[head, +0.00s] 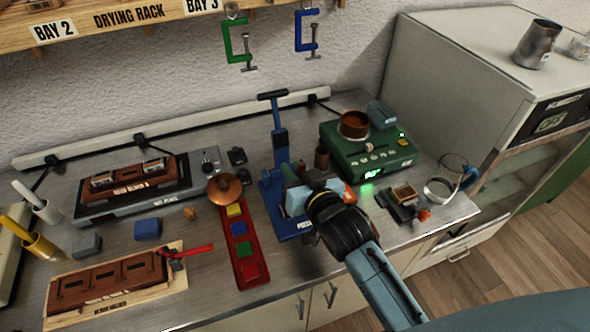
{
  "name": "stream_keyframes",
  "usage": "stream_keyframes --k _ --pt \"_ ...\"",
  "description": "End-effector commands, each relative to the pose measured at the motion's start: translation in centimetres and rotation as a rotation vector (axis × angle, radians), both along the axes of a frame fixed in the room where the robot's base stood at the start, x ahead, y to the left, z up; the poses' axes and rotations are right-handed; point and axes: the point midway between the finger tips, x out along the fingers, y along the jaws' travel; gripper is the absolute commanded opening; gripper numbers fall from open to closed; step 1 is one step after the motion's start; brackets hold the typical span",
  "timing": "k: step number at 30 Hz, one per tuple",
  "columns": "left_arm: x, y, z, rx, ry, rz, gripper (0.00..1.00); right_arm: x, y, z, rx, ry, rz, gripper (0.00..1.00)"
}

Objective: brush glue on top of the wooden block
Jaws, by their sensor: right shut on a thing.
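My right gripper (308,192) comes in from the lower right and is in front of the blue press (280,150). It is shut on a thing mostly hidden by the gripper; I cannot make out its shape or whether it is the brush. A brown upright cylinder (321,157) shows just behind the gripper, and I cannot tell whether they touch. A brown-filled pot (355,124) stands on the green heater (372,152). My left gripper is not in view.
A red tray (247,270) with coloured squares and a copper-domed object (224,187) lie left of the press. A brown holder (110,285) and a hot plate (95,210) are farther left. A glass-like ring (440,190) stands near the bench's right edge.

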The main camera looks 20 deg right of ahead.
Motion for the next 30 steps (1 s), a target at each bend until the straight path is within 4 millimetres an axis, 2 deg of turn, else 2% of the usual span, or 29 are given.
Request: stream_keyframes --k 25,30 --pt "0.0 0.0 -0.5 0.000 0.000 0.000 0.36 0.0 0.0 -1.3 0.000 0.000 0.000 0.00" --pt "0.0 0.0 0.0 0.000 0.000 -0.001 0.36 0.0 -1.1 -1.3 -0.002 0.002 0.000 0.00"
